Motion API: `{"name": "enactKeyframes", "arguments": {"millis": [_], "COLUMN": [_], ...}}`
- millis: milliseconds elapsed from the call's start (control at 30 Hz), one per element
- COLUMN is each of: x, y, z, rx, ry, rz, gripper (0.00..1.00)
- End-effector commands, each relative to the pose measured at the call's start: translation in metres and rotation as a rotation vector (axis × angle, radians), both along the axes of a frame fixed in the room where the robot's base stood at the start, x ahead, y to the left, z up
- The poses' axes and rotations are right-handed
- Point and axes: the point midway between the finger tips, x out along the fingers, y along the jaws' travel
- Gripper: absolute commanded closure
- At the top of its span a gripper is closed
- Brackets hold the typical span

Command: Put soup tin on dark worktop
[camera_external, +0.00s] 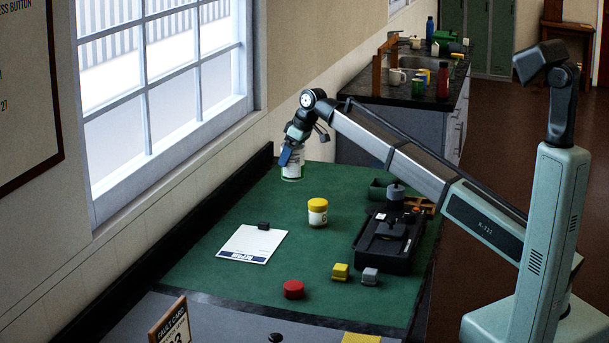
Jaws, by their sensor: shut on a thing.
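My gripper (291,154) is shut on a pale cylindrical tin (292,170), which I take for the soup tin; its label is too small to read. The tin is upright at the far left part of the green bench top, near the wall. I cannot tell whether its base touches the bench. The dark worktop (384,92) is beyond the bench, at the back, with a sink and several things on it.
On the worktop are a red bottle (442,80), a blue bottle (429,30) and mugs.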

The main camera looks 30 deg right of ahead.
Motion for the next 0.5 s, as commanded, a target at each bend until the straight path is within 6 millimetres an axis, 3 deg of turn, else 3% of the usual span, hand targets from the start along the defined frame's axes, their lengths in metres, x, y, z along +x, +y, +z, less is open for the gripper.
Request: {"name": "enactKeyframes", "arguments": {"millis": [267, 367, 500], "x": [-0.002, -0.008, -0.025], "y": [0.005, 0.019, 0.057], "z": [0.008, 0.007, 0.007], "rx": [0.001, 0.001, 0.001], "ry": [-0.001, -0.001, 0.0], "rz": [0.005, 0.023, 0.069], "gripper": [0.67, 0.67, 0.67]}}
